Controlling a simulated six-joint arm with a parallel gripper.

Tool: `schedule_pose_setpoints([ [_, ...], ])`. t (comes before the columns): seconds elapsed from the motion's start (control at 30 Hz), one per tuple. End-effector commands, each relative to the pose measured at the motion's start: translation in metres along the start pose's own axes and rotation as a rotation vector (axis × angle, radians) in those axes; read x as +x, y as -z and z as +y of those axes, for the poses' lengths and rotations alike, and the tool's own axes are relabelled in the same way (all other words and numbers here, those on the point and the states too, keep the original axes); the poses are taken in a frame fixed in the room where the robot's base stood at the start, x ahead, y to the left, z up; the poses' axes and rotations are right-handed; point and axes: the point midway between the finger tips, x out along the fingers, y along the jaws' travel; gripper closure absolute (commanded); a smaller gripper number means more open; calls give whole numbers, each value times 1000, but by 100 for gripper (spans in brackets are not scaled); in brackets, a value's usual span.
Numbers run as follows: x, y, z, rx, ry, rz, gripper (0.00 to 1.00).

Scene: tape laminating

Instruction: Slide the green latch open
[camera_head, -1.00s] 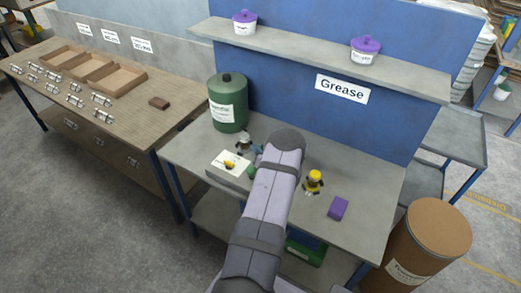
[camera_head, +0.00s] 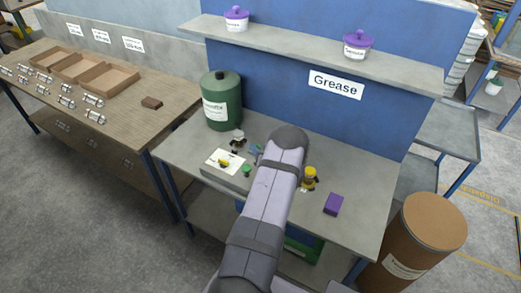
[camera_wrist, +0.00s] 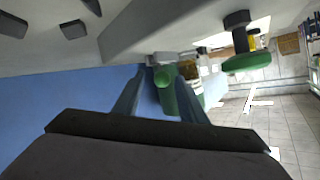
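My gripper (camera_wrist: 160,88) shows in the wrist view with its two blue-grey fingers apart. A green cylindrical part (camera_wrist: 170,92) shows between and beyond the fingers, with blue visible between it and the left finger. I cannot tell whether this is the latch or how far past the fingertips it lies. A round green knob (camera_wrist: 247,62) on a dark stem is to the right, outside the fingers. In the head view a small green knob (camera_head: 246,171) sits beside the white plate (camera_head: 226,160); my arm hides much of the area beside it.
A green drum (camera_head: 221,104) stands at the back left of the grey bench (camera_head: 352,172). A yellow-topped item (camera_head: 310,176) and a purple block (camera_head: 333,204) are right of my arm. The blue panel (camera_head: 290,65) rises behind, with a shelf (camera_head: 290,43) above.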

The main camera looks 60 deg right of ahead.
Motion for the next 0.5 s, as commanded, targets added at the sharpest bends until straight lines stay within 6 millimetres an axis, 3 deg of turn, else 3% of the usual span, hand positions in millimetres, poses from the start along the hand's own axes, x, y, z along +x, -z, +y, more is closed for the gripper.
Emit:
schedule_pose_setpoints([
  [0.27, -12, 0, 1, 0, 0, 2, 62],
  [0.5, -40, 0, 2, 0, -1, 3, 62],
])
